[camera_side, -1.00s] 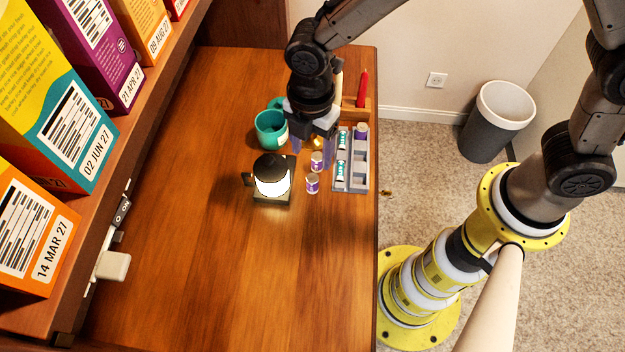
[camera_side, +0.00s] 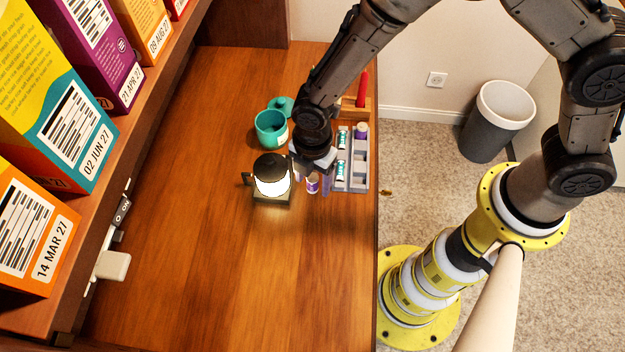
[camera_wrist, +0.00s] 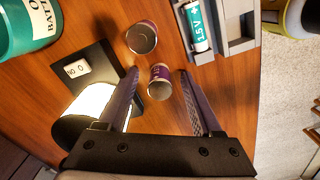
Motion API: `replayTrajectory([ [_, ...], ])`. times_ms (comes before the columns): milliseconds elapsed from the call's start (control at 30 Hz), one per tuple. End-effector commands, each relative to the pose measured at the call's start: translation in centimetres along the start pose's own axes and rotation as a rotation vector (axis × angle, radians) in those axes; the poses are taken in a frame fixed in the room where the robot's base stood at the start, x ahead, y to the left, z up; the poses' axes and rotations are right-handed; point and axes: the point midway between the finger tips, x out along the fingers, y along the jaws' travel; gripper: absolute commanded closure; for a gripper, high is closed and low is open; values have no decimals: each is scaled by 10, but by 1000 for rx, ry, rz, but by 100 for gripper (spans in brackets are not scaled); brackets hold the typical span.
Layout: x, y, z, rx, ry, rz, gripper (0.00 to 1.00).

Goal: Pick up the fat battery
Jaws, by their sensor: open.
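A short, fat purple-and-white battery (camera_side: 312,184) stands on the desk just right of the lantern. In the wrist view this battery (camera_wrist: 160,82) shows between my fingers, with a gap on each side. A second similar battery (camera_wrist: 141,37) stands beyond it in the wrist view; my gripper hides it in the side view. My gripper (camera_side: 311,180) is low over the desk, pointing down, open and empty. Its two fingers also show in the wrist view (camera_wrist: 158,76).
A lit lantern (camera_side: 271,182) stands close to my left finger. A grey battery tray (camera_side: 357,181) holding teal and purple batteries lies close on the right. A teal battery tub (camera_side: 270,130) is behind left. The front of the desk (camera_side: 250,285) is clear.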

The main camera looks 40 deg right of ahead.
Motion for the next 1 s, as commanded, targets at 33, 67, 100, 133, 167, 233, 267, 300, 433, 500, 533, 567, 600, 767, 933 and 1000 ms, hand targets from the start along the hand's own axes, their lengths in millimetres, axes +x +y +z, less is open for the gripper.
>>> replayTrajectory([
  [33,0,0,0,0,0,1,33],
  [67,0,0,0,0,0,0,33],
  [100,0,0,0,0,0,0,33],
  [133,0,0,0,0,0,0,37],
  [167,0,0,0,0,0,0,42],
  [233,0,0,0,0,0,0,55],
  [267,0,0,0,0,0,0,60],
  [300,-1,0,0,0,0,0,67],
  [433,-1,0,0,0,0,0,91],
  [500,-1,0,0,0,0,0,100],
  [533,-1,0,0,0,0,0,100],
  [567,-1,0,0,0,0,0,100],
  [600,-1,0,0,0,0,0,100],
  [767,-1,0,0,0,0,1,100],
  [933,-3,0,0,0,0,1,100],
  [1000,-7,1,0,0,1,2,100],
])
